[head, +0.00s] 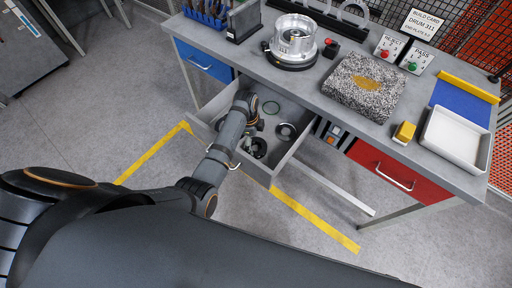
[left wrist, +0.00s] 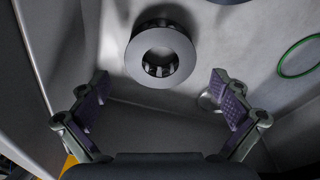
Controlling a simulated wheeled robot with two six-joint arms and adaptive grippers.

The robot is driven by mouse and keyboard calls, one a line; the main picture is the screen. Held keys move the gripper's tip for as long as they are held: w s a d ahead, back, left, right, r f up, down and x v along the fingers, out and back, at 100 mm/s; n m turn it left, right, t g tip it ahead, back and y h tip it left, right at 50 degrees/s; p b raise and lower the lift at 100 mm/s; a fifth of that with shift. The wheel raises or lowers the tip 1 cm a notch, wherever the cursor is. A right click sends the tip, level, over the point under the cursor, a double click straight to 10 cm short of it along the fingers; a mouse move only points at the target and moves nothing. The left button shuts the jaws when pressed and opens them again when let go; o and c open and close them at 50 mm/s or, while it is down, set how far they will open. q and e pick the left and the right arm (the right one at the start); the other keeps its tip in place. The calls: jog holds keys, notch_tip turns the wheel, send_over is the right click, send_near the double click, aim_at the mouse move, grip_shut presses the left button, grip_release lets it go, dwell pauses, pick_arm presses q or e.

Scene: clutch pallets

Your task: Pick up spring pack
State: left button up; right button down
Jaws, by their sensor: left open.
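In the left wrist view a dark grey ring-shaped part (left wrist: 160,54), which looks like the spring pack, lies on the drawer floor, with small dark pieces visible inside its hole. My left gripper (left wrist: 160,88) is open and empty, its two fingers spread on either side, nearer the camera than the part. In the head view the left gripper (head: 255,122) is down inside the open drawer (head: 276,160). A round grey part (head: 286,131) and a dark part (head: 258,148) lie there; I cannot tell which one matches the wrist view. My right gripper is not in view.
A green ring (head: 271,107) also lies in the drawer and shows in the wrist view (left wrist: 300,57). Drawer walls stand close around the hand. On the bench are a metal housing (head: 294,38), a speckled block (head: 363,85) and a white tray (head: 455,137).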

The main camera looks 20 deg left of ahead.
pick_arm(q)
jog(key=f, duration=0.3)
jog(key=shift+d+f, duration=0.2)
jog(key=shift+d, duration=0.05)
jog(key=c, duration=1.1)
